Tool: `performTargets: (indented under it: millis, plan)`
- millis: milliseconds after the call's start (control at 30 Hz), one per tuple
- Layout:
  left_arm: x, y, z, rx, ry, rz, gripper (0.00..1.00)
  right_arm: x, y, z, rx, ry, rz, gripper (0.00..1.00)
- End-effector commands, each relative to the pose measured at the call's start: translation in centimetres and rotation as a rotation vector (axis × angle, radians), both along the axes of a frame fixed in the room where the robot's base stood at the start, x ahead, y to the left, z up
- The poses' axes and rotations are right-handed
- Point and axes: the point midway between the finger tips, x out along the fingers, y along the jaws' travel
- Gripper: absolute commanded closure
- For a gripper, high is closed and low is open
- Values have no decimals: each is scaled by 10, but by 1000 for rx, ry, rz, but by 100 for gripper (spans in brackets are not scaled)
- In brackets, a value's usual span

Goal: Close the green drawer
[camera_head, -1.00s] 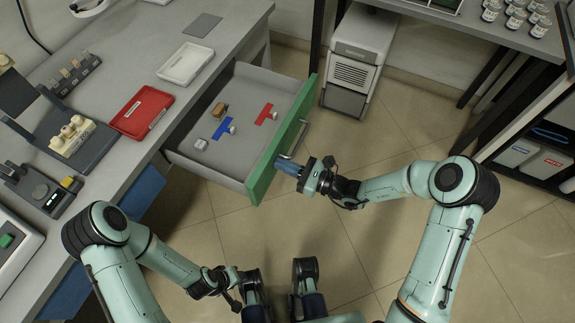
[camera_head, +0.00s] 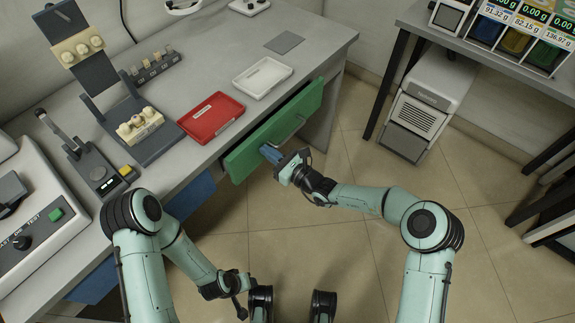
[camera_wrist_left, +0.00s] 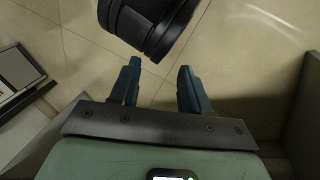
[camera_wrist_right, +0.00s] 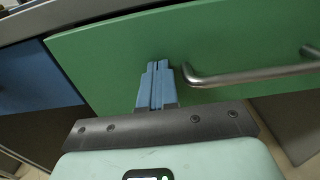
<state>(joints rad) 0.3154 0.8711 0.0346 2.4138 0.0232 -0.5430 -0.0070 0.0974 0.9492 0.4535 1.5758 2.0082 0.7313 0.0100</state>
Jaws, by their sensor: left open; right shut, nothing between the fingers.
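The green drawer (camera_head: 277,128) in the head view has its front at the grey counter's edge, and its inside is hidden. In the right wrist view its green front (camera_wrist_right: 210,45) fills the upper part, with a metal bar handle (camera_wrist_right: 255,74). My right gripper (camera_head: 266,149) is shut and empty, its blue fingertips (camera_wrist_right: 157,68) against or very close to the green front, just left of the handle. My left gripper (camera_wrist_left: 158,75) is open and empty, low over the floor and away from the drawer.
The grey counter (camera_head: 318,38) holds a red tray (camera_head: 211,117), a white tray (camera_head: 262,77) and several instruments. A blue drawer front (camera_head: 192,192) sits left of the green one. A white cabinet unit (camera_head: 425,105) stands to the right. The floor in front is clear.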

Motion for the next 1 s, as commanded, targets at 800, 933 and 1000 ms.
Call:
performTargets:
  millis: [800, 933, 1000]
  plan:
    - [21, 11, -15, 27, -56, 23, 53, 26, 39, 3, 3, -2, -1, 100]
    - [21, 11, -14, 27, -55, 23, 53, 26, 38, 4, 4, -3, 0, 100]
    - [20, 10, -13, 26, -53, 21, 53, 26, 36, 4, 5, -3, 0, 100]
